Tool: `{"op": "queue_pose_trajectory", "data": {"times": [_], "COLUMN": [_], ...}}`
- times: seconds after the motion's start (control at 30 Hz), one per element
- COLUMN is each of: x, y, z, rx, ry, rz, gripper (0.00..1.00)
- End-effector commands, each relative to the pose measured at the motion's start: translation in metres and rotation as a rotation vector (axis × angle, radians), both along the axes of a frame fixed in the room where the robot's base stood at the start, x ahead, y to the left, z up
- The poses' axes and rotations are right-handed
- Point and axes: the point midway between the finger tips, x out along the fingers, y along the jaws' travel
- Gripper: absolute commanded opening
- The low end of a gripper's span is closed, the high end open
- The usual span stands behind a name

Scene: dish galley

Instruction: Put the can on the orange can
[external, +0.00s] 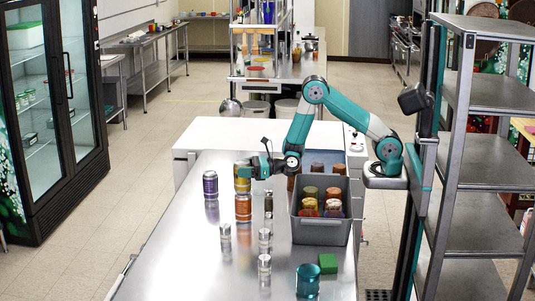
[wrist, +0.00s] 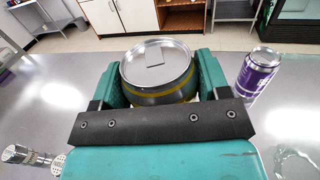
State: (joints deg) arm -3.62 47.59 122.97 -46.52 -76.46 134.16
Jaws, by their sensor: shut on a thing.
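My gripper (external: 244,172) is shut on a yellow can (external: 242,184) with a silver lid. In the wrist view the can (wrist: 158,65) sits upright between the two teal fingers of my gripper (wrist: 155,78). The orange can (external: 243,208) stands upright on the steel counter. In the external view the yellow can shows directly above it, its bottom meeting the orange can's top edge in the picture. I cannot tell whether they touch. The orange can does not show in the wrist view.
A purple can (external: 210,185) stands close on the left. A teal can (external: 307,281) and green block (external: 328,263) stand in front. The counter's (external: 180,255) front left is clear.

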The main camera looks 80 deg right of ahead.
Motion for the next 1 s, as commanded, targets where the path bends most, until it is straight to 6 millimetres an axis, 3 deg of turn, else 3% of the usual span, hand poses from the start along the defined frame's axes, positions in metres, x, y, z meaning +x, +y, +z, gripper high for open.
{"op": "queue_pose_trajectory", "data": {"times": [0.13, 0.17, 0.27, 0.63, 1.0], "x": [0.0, 0.0, 0.0, -0.001, -0.041], "y": [0.0, 0.0, 0.0, 0.0, -0.011], "z": [-0.004, -0.004, -0.003, 0.0, -0.008], "rx": [0.001, 0.001, 0.0, -0.001, 0.0], "ry": [-0.002, 0.0, 0.0, 0.0, 0.0], "rz": [0.0, 0.0, 0.0, 0.0, -0.001], "gripper": [0.34, 0.74, 0.95, 0.95, 0.95]}}
